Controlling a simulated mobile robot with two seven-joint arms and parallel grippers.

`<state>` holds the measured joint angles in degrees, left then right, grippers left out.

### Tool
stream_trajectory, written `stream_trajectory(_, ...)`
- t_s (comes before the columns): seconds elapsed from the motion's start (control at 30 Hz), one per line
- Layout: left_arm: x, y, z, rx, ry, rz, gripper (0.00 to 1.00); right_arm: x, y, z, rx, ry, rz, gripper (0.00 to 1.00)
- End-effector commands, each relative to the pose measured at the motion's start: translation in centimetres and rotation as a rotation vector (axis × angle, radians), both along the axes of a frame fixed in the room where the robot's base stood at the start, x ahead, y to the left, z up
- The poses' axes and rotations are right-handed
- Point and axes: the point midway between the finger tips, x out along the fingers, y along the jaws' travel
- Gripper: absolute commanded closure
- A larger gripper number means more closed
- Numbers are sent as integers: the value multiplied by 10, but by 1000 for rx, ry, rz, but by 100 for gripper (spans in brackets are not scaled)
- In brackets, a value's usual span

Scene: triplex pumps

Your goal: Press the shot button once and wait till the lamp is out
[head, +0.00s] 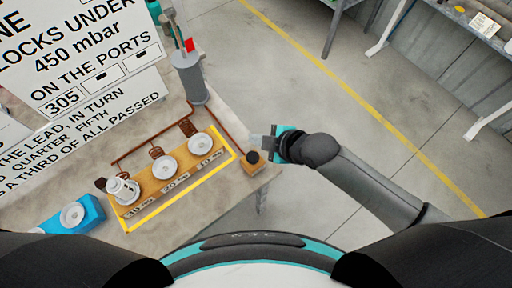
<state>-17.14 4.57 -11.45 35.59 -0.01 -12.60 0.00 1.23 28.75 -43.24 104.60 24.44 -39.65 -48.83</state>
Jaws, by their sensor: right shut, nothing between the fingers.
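The shot button is a dark round knob (252,157) on a small wooden block (255,166) at the table's right edge. My right gripper (258,142) is shut and empty, with its fingertips just above the button in the picture. I cannot tell whether they touch it. I cannot make out for certain a lamp or whether one is lit. A small red piece (189,45) shows by the top of a grey cylinder (188,78). My left gripper is not in view.
A yellow-edged wooden board (146,192) holds white round dishes, one with a silver vessel (122,190). Copper pipes (150,143) run behind it. A blue block (92,208) lies left. A large sign (75,55) stands at the back. Floor (300,90) is clear to the right.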

Motion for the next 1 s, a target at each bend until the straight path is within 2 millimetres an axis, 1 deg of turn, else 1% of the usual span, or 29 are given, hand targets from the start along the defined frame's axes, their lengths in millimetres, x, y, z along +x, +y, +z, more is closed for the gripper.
stream_trajectory(0.33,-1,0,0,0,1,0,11,0,1,1,0,-6,7,100)
stream_trajectory(0.53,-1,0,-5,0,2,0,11,0,1,-4,-1,-5,6,100)
stream_trajectory(0.77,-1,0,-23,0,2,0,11,0,1,-24,0,-4,5,100)
stream_trajectory(1.0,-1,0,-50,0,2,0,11,0,1,-51,0,-5,6,100)
